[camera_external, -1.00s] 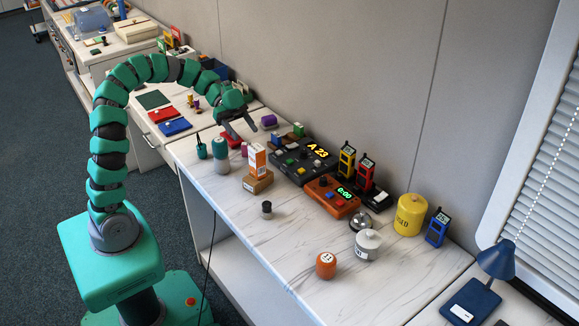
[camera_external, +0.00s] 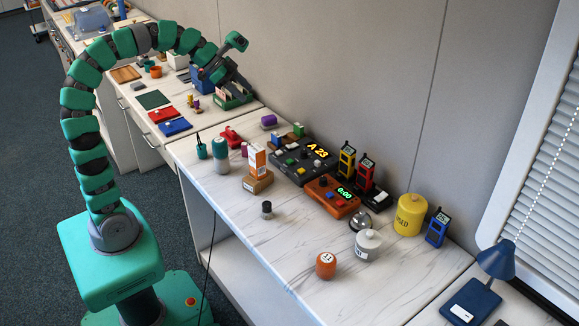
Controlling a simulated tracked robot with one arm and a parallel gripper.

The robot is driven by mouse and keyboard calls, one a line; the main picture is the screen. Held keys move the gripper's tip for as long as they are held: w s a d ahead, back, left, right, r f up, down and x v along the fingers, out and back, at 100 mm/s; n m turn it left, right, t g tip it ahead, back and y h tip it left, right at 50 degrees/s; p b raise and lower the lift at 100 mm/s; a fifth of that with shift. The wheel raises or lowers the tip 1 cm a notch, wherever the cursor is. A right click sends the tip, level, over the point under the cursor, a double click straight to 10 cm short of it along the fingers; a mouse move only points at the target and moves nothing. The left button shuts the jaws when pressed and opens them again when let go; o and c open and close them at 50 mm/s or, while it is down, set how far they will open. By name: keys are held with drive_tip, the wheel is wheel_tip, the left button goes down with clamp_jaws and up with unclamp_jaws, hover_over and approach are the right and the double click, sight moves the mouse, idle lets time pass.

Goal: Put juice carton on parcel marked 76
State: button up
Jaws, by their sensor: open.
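The juice carton (camera_external: 257,157) is white and orange. It stands upright on a small brown cardboard parcel (camera_external: 258,181) on the near marble-topped counter. The number on the parcel is too small to read. My gripper (camera_external: 226,76) is open and raised over the farther counter, above and behind the carton and well apart from it. It holds nothing that I can see.
A teal cup with pens (camera_external: 201,148) and a teal-and-grey jar (camera_external: 220,148) stand left of the carton. A dark control box (camera_external: 290,168) and an orange timer box (camera_external: 331,197) stand to its right. The counter's front is mostly clear.

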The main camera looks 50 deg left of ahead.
drive_tip(key=s+r+n+t+y, duration=0.2)
drive_tip(key=r+n+t, duration=0.1)
drive_tip(key=r, duration=0.5)
drive_tip(key=s+a+r+n+t+y, duration=0.1)
drive_tip(key=s+r+n+t+y, duration=0.1)
drive_tip(key=r, duration=0.7)
drive_tip(key=s+r+n+t+y, duration=0.2)
drive_tip(key=s+r+n+t, duration=0.1)
drive_tip(key=r, duration=0.6)
drive_tip(key=shift+a+r+n+t, duration=0.2)
drive_tip(key=shift+a+n+t, duration=0.1)
drive_tip(key=shift+n+t, duration=0.3)
drive_tip(key=shift+s, duration=0.1)
